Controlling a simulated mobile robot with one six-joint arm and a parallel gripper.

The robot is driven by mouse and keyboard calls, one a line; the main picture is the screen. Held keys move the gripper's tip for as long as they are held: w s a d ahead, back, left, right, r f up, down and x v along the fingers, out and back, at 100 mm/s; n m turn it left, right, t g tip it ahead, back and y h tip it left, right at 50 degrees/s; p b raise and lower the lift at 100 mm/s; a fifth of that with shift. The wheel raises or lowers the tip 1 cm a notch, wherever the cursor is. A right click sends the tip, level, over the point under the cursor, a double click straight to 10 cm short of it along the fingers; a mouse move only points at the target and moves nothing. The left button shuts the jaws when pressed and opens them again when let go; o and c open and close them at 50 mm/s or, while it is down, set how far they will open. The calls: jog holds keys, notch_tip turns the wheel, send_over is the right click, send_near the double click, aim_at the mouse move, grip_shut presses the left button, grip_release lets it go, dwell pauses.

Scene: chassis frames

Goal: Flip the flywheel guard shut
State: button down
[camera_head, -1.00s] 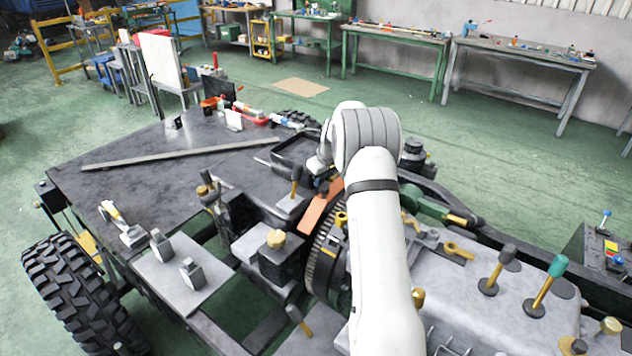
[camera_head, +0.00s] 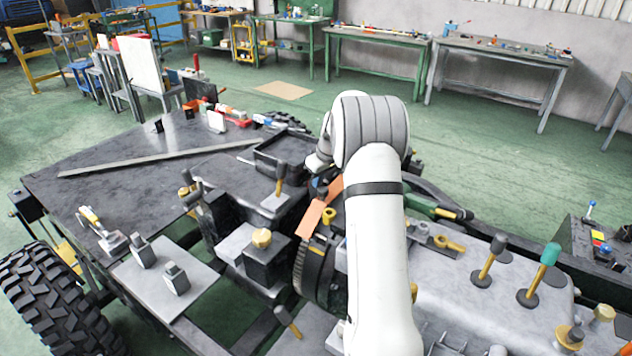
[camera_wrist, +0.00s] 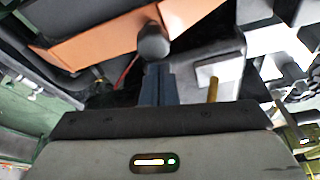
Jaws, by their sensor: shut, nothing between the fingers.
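The flywheel guard (camera_head: 317,214) is an orange plate, standing tilted above the toothed flywheel (camera_head: 318,270) in the head view. In the wrist view the guard is an orange band (camera_wrist: 105,42) across the top, with a dark round knob (camera_wrist: 153,42) in front of it. My gripper (camera_wrist: 157,72) is shut and empty, its fingertips close below the knob; I cannot tell whether they touch it. In the head view my fingers are mostly hidden behind my white arm, near the guard's upper end.
A block with a brass knob (camera_head: 262,240) stands left of the flywheel. An upright dark-handled lever (camera_head: 280,178) is close to the guard. More levers, one with a green knob (camera_head: 551,254), stand on the grey casing at right. A flat bar (camera_head: 155,160) lies on the dark deck.

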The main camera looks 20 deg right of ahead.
jog(key=p+v, duration=0.2)
jog(key=v, duration=0.7)
jog(key=shift+d+f, duration=0.1)
